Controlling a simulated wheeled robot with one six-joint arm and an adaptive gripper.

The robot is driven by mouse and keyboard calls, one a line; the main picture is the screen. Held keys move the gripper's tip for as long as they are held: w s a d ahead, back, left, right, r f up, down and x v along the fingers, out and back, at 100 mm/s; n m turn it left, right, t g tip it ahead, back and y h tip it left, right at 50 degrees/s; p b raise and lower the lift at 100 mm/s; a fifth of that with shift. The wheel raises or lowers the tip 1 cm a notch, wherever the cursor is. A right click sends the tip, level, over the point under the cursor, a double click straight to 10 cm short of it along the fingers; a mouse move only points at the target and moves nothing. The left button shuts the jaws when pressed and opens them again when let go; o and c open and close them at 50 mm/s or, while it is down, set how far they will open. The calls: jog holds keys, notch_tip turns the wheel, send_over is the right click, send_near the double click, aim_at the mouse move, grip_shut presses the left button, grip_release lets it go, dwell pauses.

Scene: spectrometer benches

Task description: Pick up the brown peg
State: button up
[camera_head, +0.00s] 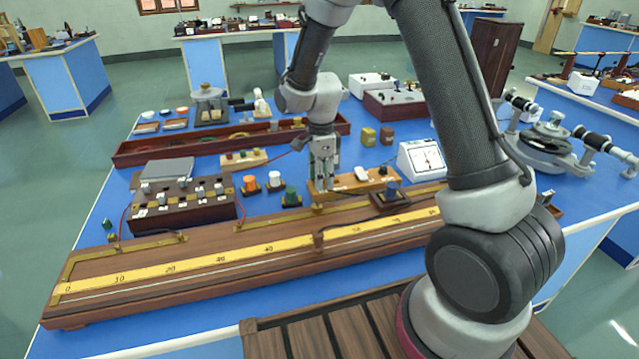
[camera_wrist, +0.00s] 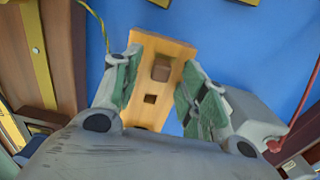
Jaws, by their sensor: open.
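The brown peg (camera_wrist: 161,72) is a small square block on a light wooden board (camera_wrist: 175,48) in the wrist view. A dark square hole (camera_wrist: 150,98) lies beside it in the board. My gripper (camera_wrist: 158,85) is open, with its green-padded fingers on either side of the peg and a clear gap to each. In the head view my gripper (camera_head: 324,186) points down over the left part of the same wooden board (camera_head: 345,185). I cannot make out the peg there; the fingers seem to hide it.
A long wooden metre-scale bench (camera_head: 180,277) lies in front of the board. Orange (camera_head: 250,183), white (camera_head: 275,179) and green (camera_head: 291,193) knobs stand to the left. A white dial meter (camera_head: 421,160) stands to the right, and a dark resistance box (camera_head: 180,203) farther left.

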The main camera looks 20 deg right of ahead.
jog(key=c, duration=0.9)
jog(key=shift+c, duration=0.2)
